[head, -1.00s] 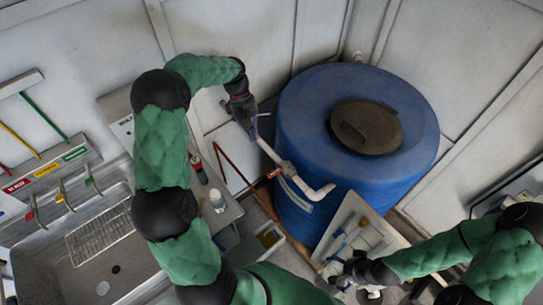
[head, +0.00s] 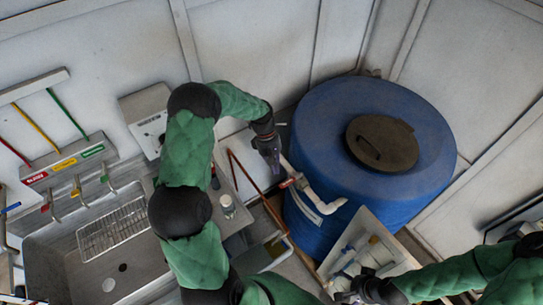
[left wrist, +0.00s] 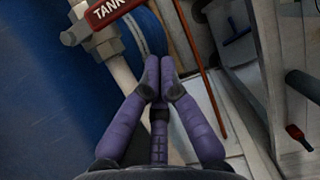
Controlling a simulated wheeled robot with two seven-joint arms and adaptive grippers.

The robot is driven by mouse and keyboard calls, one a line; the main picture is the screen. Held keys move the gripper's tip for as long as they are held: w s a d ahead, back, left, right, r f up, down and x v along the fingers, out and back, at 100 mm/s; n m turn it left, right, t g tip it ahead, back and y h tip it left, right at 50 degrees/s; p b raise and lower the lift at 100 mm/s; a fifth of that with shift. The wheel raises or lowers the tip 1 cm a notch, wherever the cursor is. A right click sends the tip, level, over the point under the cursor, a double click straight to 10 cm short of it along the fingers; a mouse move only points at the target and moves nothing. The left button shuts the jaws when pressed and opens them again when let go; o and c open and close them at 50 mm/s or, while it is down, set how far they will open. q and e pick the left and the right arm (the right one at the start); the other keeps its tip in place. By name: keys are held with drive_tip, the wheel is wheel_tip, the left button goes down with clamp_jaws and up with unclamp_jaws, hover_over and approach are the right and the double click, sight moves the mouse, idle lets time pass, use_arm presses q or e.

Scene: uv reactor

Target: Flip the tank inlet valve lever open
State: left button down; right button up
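The tank inlet valve's red lever (head: 291,182) sits on the white inlet pipe (head: 322,202) at the left side of the blue tank (head: 315,125). In the left wrist view the red lever (left wrist: 104,12), lettered "TANK", is at the top, on a metal valve body (left wrist: 102,43). My left gripper (head: 276,170) is just up and left of the lever. In the left wrist view its purple fingertips (left wrist: 159,76) are together with nothing seen between them, right of and below the lever, apart from it. My right gripper (head: 350,296) is low in the head view, its fingers unclear.
A tray-like panel with white fittings (head: 370,250) stands in front of the tank. A thin reddish-brown pipe (head: 240,178) runs down left of it. A sink (head: 85,262) and a small bottle (head: 226,205) are on the left. Walls close in behind the tank.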

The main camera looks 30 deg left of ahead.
sight(289, 182)
use_arm(q)
drive_tip(key=shift+s+d+r, duration=0.1)
drive_tip(key=shift+s+d, duration=0.2)
drive_tip(key=shift+d, duration=0.45)
drive_tip(key=shift+s+d+r, duration=0.1)
drive_tip(key=shift+s+d, duration=0.2)
drive_tip(key=shift+d, duration=0.45)
use_arm(e)
drive_tip(key=shift+r, duration=0.3)
